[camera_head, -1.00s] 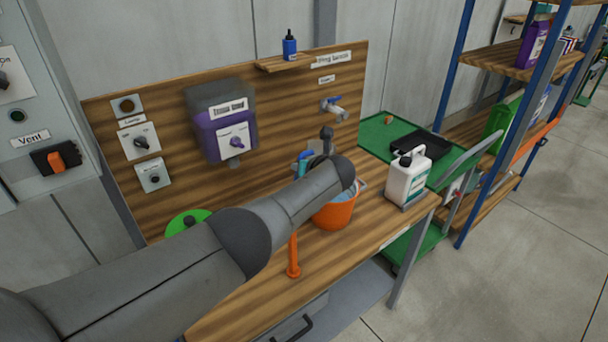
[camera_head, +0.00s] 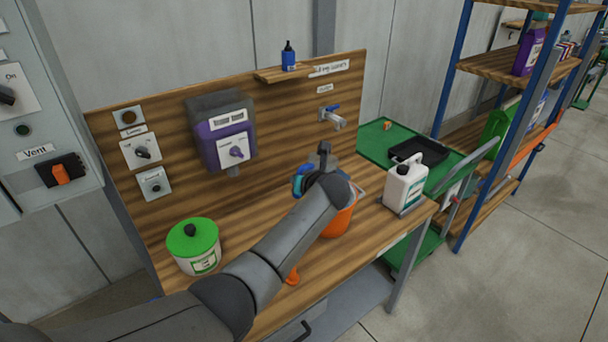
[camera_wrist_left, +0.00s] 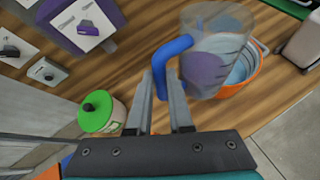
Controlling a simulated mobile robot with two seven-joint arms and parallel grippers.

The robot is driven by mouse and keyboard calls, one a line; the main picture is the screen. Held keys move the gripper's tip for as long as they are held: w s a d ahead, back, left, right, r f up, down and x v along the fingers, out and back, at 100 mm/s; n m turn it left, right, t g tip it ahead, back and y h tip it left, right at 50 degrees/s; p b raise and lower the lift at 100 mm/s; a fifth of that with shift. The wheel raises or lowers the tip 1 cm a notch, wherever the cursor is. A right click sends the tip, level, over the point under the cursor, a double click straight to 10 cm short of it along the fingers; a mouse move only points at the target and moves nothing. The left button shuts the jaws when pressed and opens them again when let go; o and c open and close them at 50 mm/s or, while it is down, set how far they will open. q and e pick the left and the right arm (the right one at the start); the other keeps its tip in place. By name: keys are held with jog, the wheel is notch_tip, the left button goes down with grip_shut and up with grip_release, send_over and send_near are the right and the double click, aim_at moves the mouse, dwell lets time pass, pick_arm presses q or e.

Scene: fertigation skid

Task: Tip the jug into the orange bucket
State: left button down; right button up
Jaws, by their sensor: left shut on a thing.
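My left gripper (camera_wrist_left: 163,84) is shut on the blue handle (camera_wrist_left: 165,62) of a clear jug (camera_wrist_left: 215,45). In the left wrist view the jug is in front of the orange bucket (camera_wrist_left: 255,72) and covers much of its opening; how far it tilts is hard to tell. My arm hides most of the jug there, and only blue and pale bits show. My right gripper is not in view.
A green-lidded tub (camera_head: 194,247) stands at the bench's left. A white jerrycan (camera_head: 404,186) stands at its right end. A tap (camera_head: 331,116) and a purple dosing unit (camera_head: 224,140) are on the back panel. A green cart (camera_head: 376,138) is beyond the bench.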

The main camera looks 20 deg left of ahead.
pick_arm(q)
jog(key=s+a+n+t+b, duration=0.2)
jog(key=s+a, duration=0.4)
jog(key=s, duration=0.1)
jog(key=shift+r+n, duration=0.3)
jog(key=shift+r, duration=0.05)
jog(key=shift+a, duration=0.1)
dwell(0.4)
